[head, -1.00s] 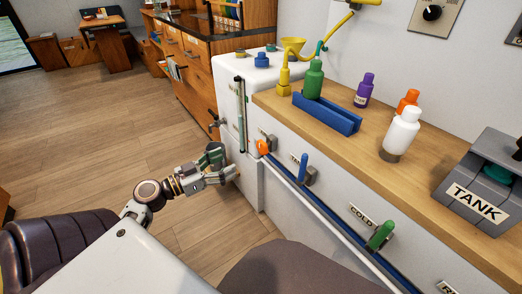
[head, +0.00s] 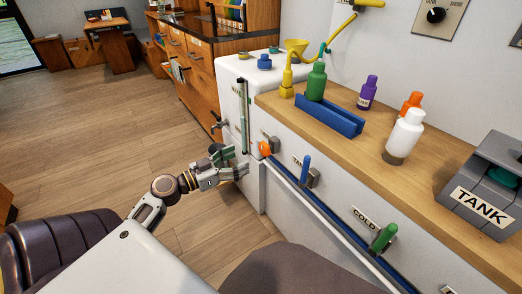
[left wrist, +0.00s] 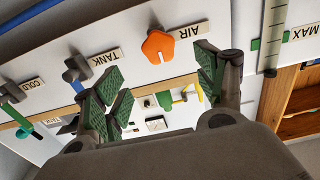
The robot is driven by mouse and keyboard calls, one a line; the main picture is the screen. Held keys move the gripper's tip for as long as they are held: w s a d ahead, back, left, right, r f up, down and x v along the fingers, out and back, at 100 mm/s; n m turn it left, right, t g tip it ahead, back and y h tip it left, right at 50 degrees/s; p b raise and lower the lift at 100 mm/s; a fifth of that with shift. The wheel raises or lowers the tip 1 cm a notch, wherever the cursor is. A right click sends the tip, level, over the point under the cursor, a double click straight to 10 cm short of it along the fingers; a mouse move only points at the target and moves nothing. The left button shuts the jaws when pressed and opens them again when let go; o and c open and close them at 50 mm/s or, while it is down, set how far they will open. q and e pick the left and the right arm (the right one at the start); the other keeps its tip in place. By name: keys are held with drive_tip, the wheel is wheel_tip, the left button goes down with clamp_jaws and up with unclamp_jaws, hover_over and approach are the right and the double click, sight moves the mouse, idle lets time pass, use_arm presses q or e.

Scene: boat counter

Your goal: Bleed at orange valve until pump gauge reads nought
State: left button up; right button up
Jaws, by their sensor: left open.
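The orange valve knob (head: 264,148) sits on the white counter front near its left end. In the left wrist view the orange valve (left wrist: 158,46) is upside down beside an AIR label (left wrist: 190,33). My left gripper (head: 232,165) is open and empty, just left of the valve in the head view. In the left wrist view the green-padded fingers (left wrist: 155,78) are spread, with the valve showing between and beyond them, apparently untouched. A vertical sight tube (head: 243,115) stands on the white tank; it also shows by a MAX label (left wrist: 272,40). No pump gauge reading is legible.
A blue lever (head: 305,168) and a green lever (head: 385,237) lie along the counter front, above a white rail (head: 330,222). Bottles, a blue holder (head: 330,122) and a grey TANK box (head: 487,195) stand on the counter.

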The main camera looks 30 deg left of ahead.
sight(262, 149)
use_arm(q)
drive_tip(key=shift+p+x, duration=0.3)
drive_tip(key=shift+x, duration=4.65)
drive_tip(key=shift+r, duration=0.1)
drive_tip(key=shift+c, duration=0.4)
drive_tip(key=c, duration=0.9)
